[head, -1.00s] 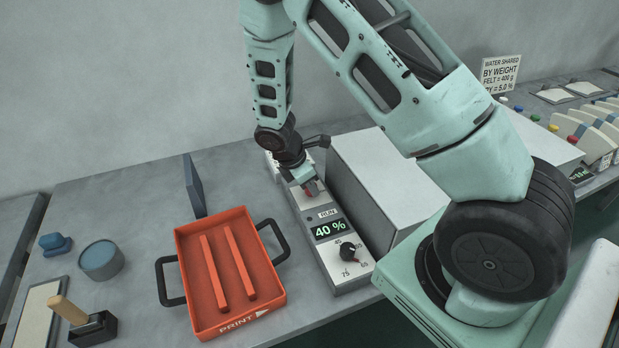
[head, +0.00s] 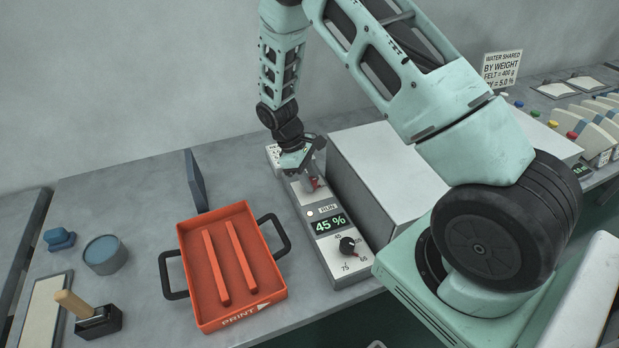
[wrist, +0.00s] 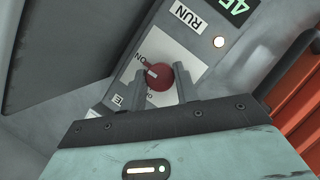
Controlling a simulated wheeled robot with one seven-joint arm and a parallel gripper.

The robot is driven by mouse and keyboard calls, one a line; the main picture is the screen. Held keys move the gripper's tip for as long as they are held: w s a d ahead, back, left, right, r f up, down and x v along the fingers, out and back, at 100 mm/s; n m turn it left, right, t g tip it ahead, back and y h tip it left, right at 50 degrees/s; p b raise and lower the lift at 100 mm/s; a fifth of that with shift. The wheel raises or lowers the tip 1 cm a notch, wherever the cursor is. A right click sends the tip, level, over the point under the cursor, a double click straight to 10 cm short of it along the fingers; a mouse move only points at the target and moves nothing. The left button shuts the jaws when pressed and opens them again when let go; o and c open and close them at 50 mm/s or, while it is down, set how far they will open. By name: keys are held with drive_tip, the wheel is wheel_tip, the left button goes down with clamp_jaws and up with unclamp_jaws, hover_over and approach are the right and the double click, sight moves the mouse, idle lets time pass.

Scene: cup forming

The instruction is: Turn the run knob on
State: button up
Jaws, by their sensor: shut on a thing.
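The red run knob (wrist: 160,77) sits on a white plate on the grey control box (head: 340,271). In the wrist view its pale pointer mark lies toward the ON lettering. My gripper (wrist: 160,70) is shut on the knob, with one grey finger on each side of it. In the head view my gripper (head: 309,182) reaches down over the box and partly hides the red knob (head: 316,183). The display (head: 329,225) reads 45 %. The small lamp (wrist: 219,42) beside the RUN label (wrist: 188,17) glows.
A black dial (head: 347,246) is on the front of the box. A large grey block (head: 385,170) stands close on the right. An orange tray (head: 215,319) with two bars lies to the left. A dark upright plate (head: 195,182) stands behind it.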

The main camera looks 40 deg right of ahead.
drive_tip(key=shift+m, duration=0.4)
drive_tip(key=o, duration=1)
drive_tip(key=shift+c, duration=0.2)
drive_tip(key=b+v, duration=0.3)
drive_tip(key=v, duration=1.4)
drive_tip(key=shift+d+r, duration=0.2)
drive_tip(key=shift+r, duration=0.05)
